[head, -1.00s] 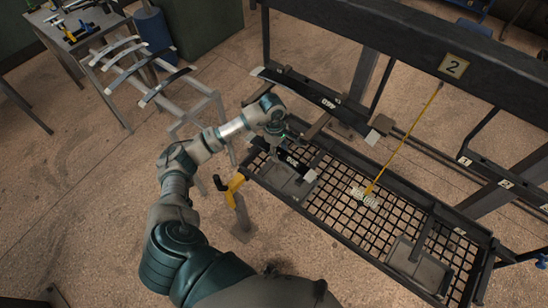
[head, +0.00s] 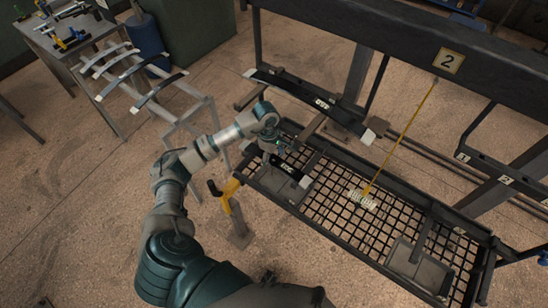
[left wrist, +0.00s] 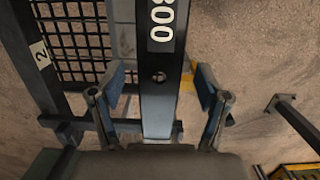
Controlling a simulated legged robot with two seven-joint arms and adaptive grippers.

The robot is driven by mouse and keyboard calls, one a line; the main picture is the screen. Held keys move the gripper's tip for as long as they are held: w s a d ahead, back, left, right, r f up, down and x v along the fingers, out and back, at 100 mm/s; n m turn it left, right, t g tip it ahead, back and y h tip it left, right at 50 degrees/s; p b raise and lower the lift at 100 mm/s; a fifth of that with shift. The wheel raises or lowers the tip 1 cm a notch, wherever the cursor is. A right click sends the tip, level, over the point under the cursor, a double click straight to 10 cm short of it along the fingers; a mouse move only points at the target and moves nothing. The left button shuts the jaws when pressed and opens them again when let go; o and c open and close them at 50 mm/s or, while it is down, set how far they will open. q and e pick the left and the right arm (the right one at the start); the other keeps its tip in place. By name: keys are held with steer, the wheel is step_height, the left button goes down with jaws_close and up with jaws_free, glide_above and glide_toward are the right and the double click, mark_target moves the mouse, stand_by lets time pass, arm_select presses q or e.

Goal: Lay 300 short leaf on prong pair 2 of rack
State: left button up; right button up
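The short dark leaf marked 300 (head: 292,173) shows just below my left gripper (head: 278,150), over the left end of the black mesh tray. In the left wrist view the 300 leaf (left wrist: 160,85) runs straight between the blue finger pads of my left gripper (left wrist: 160,88). A gap shows on both sides, so the fingers are open around it. A dark crossbar (left wrist: 105,126) passes near its lower part; I cannot tell what bears it. A small label 2 (left wrist: 41,53) is on the dark rail at left. My right gripper is not in view.
A longer dark leaf (head: 345,119) lies across prongs behind the mesh tray (head: 345,222). A yellow-topped post (head: 227,198) stands near my left arm. Several leaves lie on a grey stand (head: 190,105).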

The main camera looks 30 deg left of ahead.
arm_select(q)
steer(key=shift+f, duration=0.1)
step_height(320, 180, up, 12)
steer(key=a, duration=0.2)
stand_by(0.3)
steer(key=shift+f, duration=0.15)
stand_by(0.3)
